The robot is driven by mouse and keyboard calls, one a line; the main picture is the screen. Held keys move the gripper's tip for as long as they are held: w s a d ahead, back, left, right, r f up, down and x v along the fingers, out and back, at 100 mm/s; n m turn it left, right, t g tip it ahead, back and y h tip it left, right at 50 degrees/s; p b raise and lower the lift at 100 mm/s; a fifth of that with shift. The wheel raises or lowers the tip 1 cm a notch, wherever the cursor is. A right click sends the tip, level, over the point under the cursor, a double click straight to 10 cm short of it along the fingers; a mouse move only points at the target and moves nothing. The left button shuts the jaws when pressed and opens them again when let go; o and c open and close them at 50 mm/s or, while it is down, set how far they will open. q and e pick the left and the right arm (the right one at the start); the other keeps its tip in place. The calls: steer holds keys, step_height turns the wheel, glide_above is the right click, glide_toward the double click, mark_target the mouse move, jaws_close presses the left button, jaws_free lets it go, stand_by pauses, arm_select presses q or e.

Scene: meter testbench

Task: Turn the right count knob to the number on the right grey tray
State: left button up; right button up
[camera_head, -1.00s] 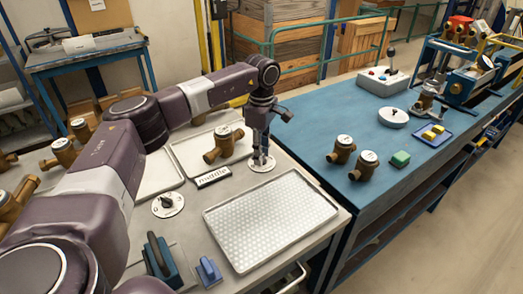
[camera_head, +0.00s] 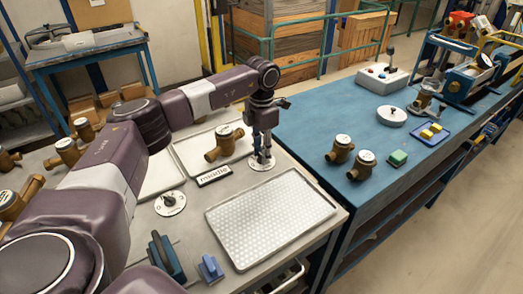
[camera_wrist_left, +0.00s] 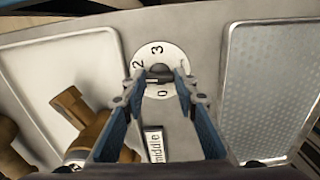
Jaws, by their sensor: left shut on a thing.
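The right count knob (camera_head: 255,166) is a white round dial on the grey bench. In the left wrist view its dial (camera_wrist_left: 155,48) shows 2, 3 and 0; its dark middle grip (camera_wrist_left: 159,73) lies between my fingertips. My left gripper (camera_head: 262,159) points down, shut on this grip. I cannot read which number it points to. A grey tray (camera_head: 193,165) with one brass meter (camera_head: 224,144) lies left of the knob. A textured, empty tray (camera_head: 270,218) lies nearer the front, and at the right of the left wrist view (camera_wrist_left: 270,90). My right gripper is not in view.
A "middle" label (camera_head: 214,176) lies by the knob. A second dial (camera_head: 170,203) sits front left, with blue-and-black handled tools (camera_head: 211,268) near the front. The blue table (camera_head: 300,125) at right holds meters, a green block and a control box (camera_head: 384,76).

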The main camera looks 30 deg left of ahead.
arm_select(q)
steer(key=n+p, duration=0.1)
steer(key=n, duration=0.5)
steer(key=shift+r, duration=0.1)
steer(key=shift+w+n, duration=0.1)
steer(key=shift+n, duration=0.3)
steer(key=o, duration=1.2)
steer(key=shift+c, duration=0.2)
step_height(320, 180, up, 12)
